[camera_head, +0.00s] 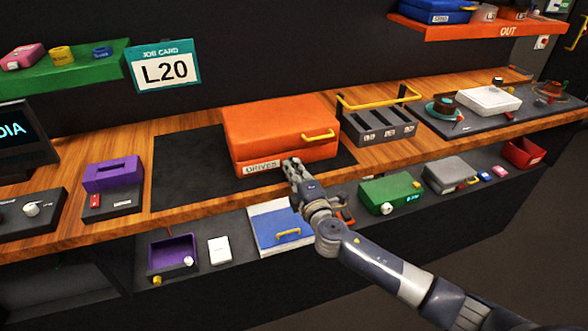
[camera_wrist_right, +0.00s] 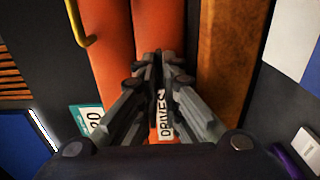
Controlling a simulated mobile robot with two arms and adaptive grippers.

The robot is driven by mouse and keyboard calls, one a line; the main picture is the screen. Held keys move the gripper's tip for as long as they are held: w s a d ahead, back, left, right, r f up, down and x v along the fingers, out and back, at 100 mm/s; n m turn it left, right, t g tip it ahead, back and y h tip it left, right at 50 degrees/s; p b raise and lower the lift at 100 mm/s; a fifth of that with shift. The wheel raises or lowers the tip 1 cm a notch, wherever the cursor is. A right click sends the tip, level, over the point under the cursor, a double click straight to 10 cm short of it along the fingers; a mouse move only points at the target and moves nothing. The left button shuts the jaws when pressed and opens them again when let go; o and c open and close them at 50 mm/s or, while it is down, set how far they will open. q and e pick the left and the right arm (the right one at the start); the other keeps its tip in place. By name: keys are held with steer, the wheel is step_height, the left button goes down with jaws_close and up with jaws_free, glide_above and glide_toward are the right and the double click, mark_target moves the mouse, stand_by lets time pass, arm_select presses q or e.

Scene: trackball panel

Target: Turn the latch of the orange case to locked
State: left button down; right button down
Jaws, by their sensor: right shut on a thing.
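The orange case (camera_head: 275,125) sits closed on the dark mat on the bench, with a yellow handle (camera_head: 318,136) and a "DRIVES" label (camera_head: 262,166) on its front. My right gripper (camera_head: 290,166) is at the case's front face, just right of the label. In the right wrist view, my right gripper's fingers (camera_wrist_right: 158,62) are closed together against the front of the orange case (camera_wrist_right: 108,35). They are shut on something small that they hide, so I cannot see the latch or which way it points. My left gripper is in neither view.
A yellow-handled rack (camera_head: 380,125) stands right of the case. A purple box (camera_head: 113,174) stands to the left. The lower shelf holds a blue binder (camera_head: 280,228) and a green case (camera_head: 390,192). The dark mat (camera_head: 185,175) is bare left of the case.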

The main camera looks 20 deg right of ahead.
steer(key=c, duration=2.1)
jaws_free()
steer(key=shift+o, duration=0.2)
steer(key=shift+s, duration=0.1)
steer(key=s, duration=1.2)
steer(key=shift+d, duration=0.2)
steer(key=shift+w+f, duration=0.1)
